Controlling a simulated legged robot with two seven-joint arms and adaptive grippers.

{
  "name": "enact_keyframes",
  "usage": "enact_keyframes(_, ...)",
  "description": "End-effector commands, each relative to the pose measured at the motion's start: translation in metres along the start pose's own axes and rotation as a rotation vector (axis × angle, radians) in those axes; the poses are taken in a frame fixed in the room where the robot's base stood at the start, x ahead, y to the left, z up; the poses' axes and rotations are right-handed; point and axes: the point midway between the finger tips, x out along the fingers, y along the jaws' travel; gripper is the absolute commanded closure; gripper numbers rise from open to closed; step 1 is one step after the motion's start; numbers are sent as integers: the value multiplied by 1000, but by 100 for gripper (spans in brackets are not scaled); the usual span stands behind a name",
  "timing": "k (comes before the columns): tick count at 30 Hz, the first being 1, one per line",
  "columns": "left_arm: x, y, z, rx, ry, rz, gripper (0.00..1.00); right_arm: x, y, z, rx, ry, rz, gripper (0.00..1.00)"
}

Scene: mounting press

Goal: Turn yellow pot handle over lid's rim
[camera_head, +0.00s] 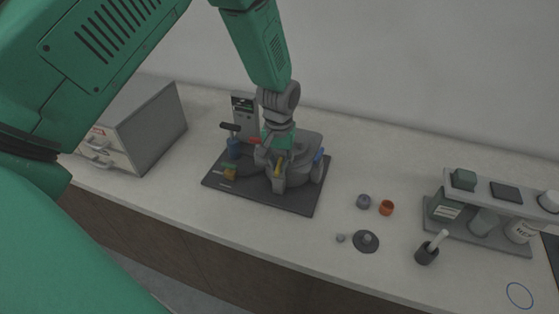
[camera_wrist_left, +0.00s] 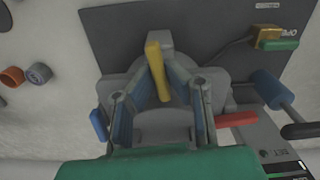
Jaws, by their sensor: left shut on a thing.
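The yellow pot handle (camera_wrist_left: 158,72) stands up between the fingertips of my left gripper (camera_wrist_left: 160,75) in the left wrist view. In the head view the left gripper (camera_head: 277,178) reaches down over the press and is shut on the yellow handle (camera_head: 280,165). The grey round lid (camera_wrist_left: 165,125) lies beneath the fingers in the wrist view. My fingers hide part of the lid and its rim. A red handle (camera_wrist_left: 236,118) and a blue handle (camera_wrist_left: 99,124) stick out on either side of the pot. My right gripper is not in view.
The press stands on a dark base plate (camera_head: 225,183) with a blue-bodied lever (camera_head: 233,148) at its left. A grey cabinet (camera_head: 150,130) stands farther left. An orange cup (camera_head: 386,207), a dark disc (camera_head: 366,241) and a rack (camera_head: 480,235) are to the right.

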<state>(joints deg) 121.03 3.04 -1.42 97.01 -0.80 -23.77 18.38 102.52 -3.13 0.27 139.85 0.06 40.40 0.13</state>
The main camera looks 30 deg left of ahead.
Motion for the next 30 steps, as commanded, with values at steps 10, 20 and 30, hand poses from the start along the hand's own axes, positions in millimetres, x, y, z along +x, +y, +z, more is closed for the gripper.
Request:
enact_keyframes(10, -3, 0, -3, 116, 8, 2, 100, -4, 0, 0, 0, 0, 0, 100)
enact_keyframes(20, -3, 0, -3, 132, 8, 1, 100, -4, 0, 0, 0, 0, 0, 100)
enact_keyframes(30, -2, -1, -2, 130, 5, 0, 81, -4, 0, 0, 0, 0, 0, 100)
